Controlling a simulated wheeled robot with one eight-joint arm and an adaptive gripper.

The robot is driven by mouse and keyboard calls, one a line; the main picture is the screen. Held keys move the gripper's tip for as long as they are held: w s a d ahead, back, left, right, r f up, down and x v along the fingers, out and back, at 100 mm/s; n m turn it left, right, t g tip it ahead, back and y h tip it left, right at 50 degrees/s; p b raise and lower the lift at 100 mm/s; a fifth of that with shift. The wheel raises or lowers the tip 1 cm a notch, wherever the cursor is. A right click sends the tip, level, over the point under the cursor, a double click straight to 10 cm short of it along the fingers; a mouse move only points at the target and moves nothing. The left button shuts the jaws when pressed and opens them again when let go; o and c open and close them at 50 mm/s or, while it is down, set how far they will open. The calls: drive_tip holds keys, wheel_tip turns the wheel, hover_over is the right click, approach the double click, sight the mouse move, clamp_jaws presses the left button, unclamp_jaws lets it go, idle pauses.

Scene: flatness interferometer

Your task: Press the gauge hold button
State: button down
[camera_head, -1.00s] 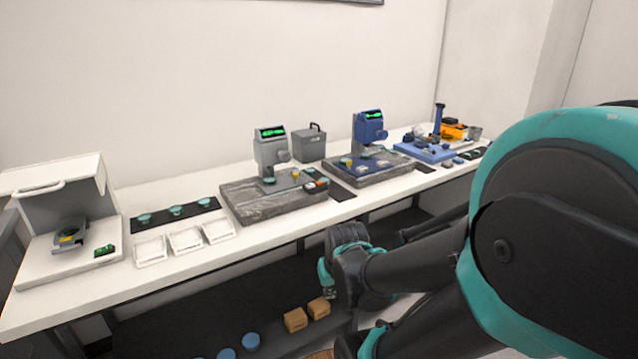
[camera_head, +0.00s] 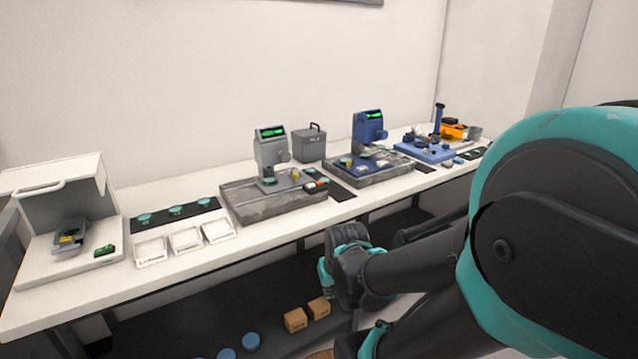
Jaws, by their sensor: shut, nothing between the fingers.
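A grey gauge (camera_head: 270,150) with a lit green display stands on a grey stone plate (camera_head: 265,206) in the middle of the bench. A blue gauge (camera_head: 369,130) with a similar display stands on a second stone plate (camera_head: 370,179) to its right. Small red and pale parts (camera_head: 316,184) sit at the right of the grey gauge's plate. I cannot tell which part is the hold button. My gripper (camera_head: 328,290) hangs low in front of the bench, below its front edge and apart from both gauges. It is small in view, shut and empty.
The white bench (camera_head: 180,272) runs across the view. White trays (camera_head: 186,240), a black mat with green discs (camera_head: 176,210) and an open-fronted white case (camera_head: 60,185) are at the left. A grey box (camera_head: 310,143) stands between the gauges. My arm covers the right side.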

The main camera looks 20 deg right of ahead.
drive_tip(key=w+d+r+n+t, duration=0.1)
drive_tip(key=w+r+n, duration=0.1)
drive_tip(key=w+r, duration=0.7)
drive_tip(key=w+d+r+n+t, duration=0.2)
drive_tip(key=w+r+n, duration=0.15)
drive_tip(key=w, duration=0.95)
wheel_tip(320, 180, up, 12)
drive_tip(key=n+t, duration=0.2)
drive_tip(key=n, duration=0.2)
hover_over(320, 183)
drive_tip(key=shift+w+m, duration=0.1)
drive_tip(key=shift+m, duration=0.15)
drive_tip(key=shift+f, duration=4.35)
drive_tip(key=shift+f, duration=0.1)
drive_tip(key=shift+f, duration=0.3)
